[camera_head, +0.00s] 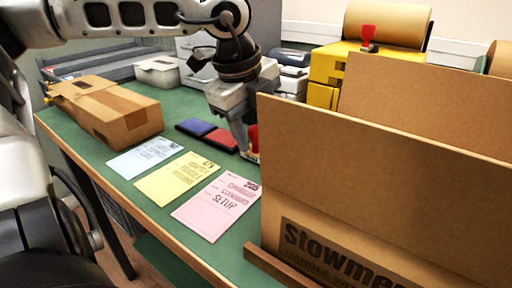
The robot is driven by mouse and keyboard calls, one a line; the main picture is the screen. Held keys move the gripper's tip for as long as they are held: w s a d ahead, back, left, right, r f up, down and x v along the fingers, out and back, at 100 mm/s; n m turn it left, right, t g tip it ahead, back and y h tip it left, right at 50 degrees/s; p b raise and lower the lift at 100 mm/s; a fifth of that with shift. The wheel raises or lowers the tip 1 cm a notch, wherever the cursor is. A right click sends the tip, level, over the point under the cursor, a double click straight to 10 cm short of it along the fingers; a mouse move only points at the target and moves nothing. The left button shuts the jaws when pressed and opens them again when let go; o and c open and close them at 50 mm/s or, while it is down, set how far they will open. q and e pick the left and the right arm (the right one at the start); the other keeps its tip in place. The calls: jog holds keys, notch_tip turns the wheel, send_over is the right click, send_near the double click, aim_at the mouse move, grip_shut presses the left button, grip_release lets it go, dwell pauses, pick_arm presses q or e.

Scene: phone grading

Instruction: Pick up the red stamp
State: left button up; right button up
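A red object (254,139), likely the red stamp, stands on the green table just right of the dark red pad. Only a narrow strip of it shows; the large cardboard box in front hides the rest. My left gripper (245,140) points down right beside it, with a finger at its left side. The box edge hides the gripper's other side, so I cannot tell whether it is closed on the stamp. My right gripper is not in view.
A blue pad (195,127) and a dark red pad (222,140) lie left of the gripper. Blue, yellow (177,178) and pink (217,206) sheets lie in front. An open cardboard box (385,190) blocks the right. A closed carton (115,112) lies left.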

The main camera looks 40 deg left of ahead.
aim_at(254, 127)
pick_arm(q)
jog(key=c, duration=0.9)
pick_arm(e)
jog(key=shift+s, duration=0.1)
